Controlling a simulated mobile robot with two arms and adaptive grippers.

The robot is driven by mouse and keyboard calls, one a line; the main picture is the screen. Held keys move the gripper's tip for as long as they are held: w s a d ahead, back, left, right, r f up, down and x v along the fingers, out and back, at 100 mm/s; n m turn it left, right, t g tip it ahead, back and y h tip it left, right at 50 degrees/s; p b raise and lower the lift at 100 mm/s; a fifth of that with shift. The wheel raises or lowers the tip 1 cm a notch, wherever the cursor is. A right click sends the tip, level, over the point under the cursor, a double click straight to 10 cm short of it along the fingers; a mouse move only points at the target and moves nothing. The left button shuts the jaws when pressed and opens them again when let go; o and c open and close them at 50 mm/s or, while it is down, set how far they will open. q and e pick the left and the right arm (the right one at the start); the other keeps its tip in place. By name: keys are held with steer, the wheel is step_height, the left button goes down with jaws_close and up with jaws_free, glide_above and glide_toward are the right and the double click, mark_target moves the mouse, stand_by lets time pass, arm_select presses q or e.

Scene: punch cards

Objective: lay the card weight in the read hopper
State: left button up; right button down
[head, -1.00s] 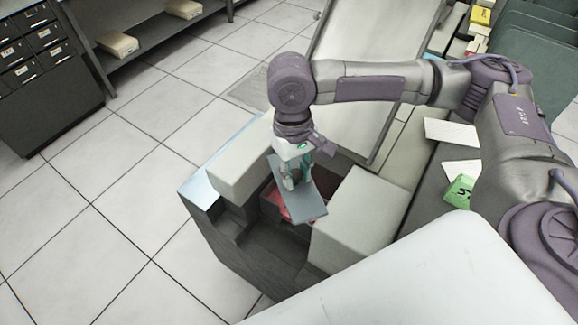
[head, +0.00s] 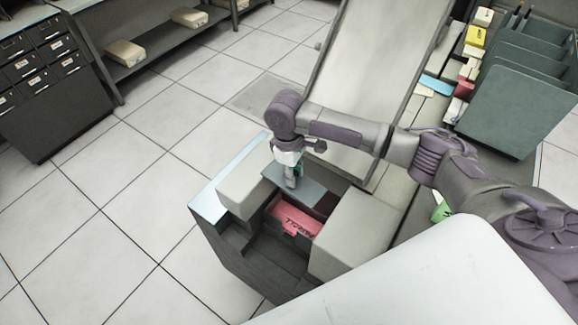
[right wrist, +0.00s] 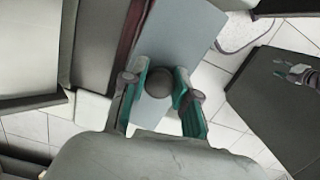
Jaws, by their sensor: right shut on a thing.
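The card weight (head: 309,187) is a flat grey plate with a dark round knob (right wrist: 158,82). My right gripper (head: 291,184) is shut on the knob, as the right wrist view shows with a teal finger on each side of it. The plate is held at the far side of the read hopper, between two pale blocks. The hopper shows a pink-red card deck (head: 297,218) with dark lettering, now uncovered. Whether the plate touches anything below is not clear. A small teal and grey shape (right wrist: 297,71) at the right of the wrist view may be my left gripper.
Pale machine blocks stand left (head: 247,188) and right (head: 352,236) of the hopper. A large slanted pale panel (head: 375,70) rises behind. A green rack (head: 515,95) and small boxes are at the right. The tiled floor at the left is open.

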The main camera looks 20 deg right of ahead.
step_height(320, 180, down, 15)
steer(key=d+n+b, duration=0.1)
steer(key=b, duration=0.7)
steer(key=shift+s+d+f+b, duration=0.15)
steer(key=shift+d+b, duration=0.1)
steer(key=shift+b, duration=0.1)
steer(key=shift+f, duration=0.1)
steer(key=shift+f+b, duration=0.35)
steer(key=shift+f, duration=1.05)
steer(key=shift+f, duration=0.15)
steer(key=shift+f+b, duration=0.9)
steer(key=shift+f, duration=0.85)
